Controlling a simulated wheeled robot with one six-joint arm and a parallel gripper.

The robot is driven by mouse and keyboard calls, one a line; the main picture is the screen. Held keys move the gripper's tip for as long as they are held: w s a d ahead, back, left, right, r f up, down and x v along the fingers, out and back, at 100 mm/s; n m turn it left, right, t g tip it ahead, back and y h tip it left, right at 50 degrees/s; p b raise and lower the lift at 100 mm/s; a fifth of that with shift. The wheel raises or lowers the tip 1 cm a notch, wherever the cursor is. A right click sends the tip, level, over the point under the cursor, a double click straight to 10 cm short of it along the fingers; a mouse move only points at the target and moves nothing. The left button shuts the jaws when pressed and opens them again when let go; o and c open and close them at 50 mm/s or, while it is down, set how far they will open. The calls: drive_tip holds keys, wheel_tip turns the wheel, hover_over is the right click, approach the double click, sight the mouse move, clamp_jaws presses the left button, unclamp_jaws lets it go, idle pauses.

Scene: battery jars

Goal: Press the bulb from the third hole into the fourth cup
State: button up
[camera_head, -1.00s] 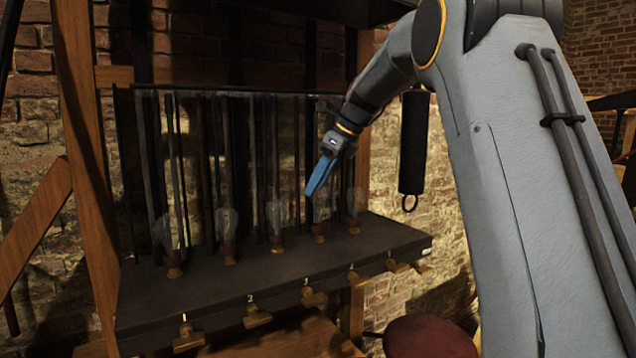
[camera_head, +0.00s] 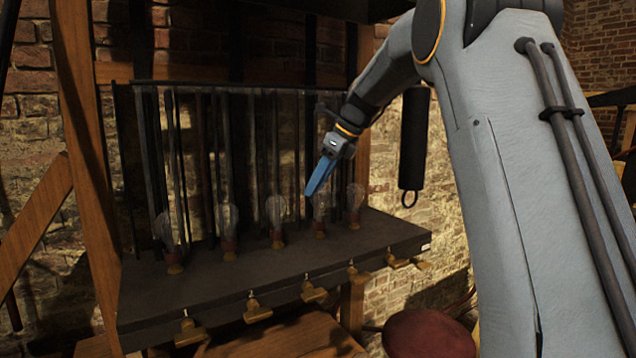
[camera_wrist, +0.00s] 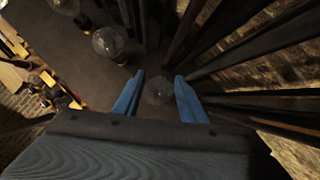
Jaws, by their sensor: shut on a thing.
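My gripper (camera_head: 312,190) reaches down from the right to the fourth place on the dark shelf. Its blue fingers are shut on a clear glass bulb (camera_head: 321,204), which also shows between the fingertips in the wrist view (camera_wrist: 158,91). The held bulb stands about upright with its reddish base at the shelf; I cannot tell how deep it sits. A bulb at the third place (camera_head: 276,212) stands just left of my gripper. The holes and cups are hidden or too dark to tell.
Other bulbs stand at the first (camera_head: 166,231), second (camera_head: 227,220) and fifth (camera_head: 355,199) places. Thin dark upright rods (camera_head: 252,170) stand close behind the row. A black cylinder (camera_head: 414,140) hangs at the right. The shelf's front strip (camera_head: 215,283) is clear.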

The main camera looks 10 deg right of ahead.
drive_tip(key=shift+f, duration=0.45)
